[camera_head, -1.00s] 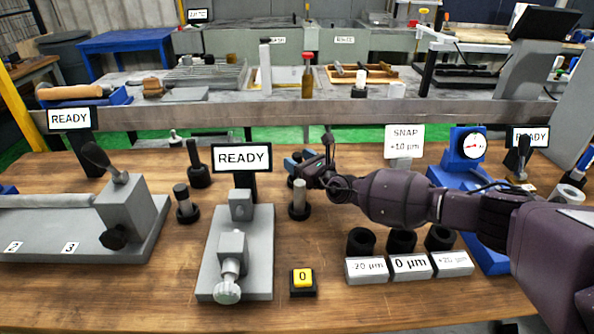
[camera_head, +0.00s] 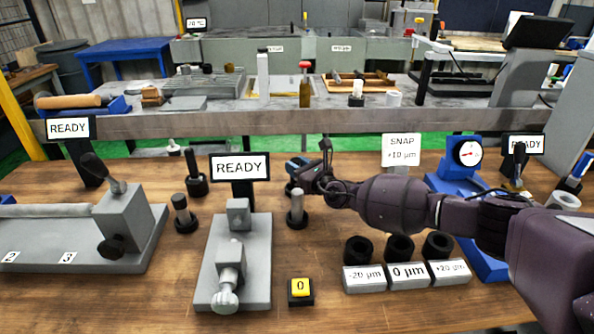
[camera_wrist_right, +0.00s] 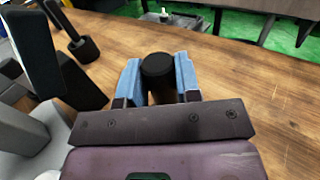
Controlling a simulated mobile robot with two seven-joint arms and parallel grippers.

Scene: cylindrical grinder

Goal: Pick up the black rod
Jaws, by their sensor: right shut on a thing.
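My right gripper (camera_head: 299,165) reaches in from the right, behind the grey-topped pin on the bench. Its blue fingers are closed on the two sides of a black rod (camera_wrist_right: 158,66), seen nearly end-on in the right wrist view. In the head view the gripper and wrist hide most of this rod. I cannot tell whether its lower end touches the bench. Another dark rod on a round black base (camera_head: 196,172) stands further left, and it also shows in the right wrist view (camera_wrist_right: 82,46). My left gripper is in neither view.
A grey-topped pin (camera_head: 297,207) stands just in front of the gripper. A grey fixture (camera_head: 253,265) with a READY display (camera_head: 240,167) is to the left. Several black rings sit on labelled blocks (camera_head: 408,275) at front right. A blue dial gauge (camera_head: 466,157) stands at right.

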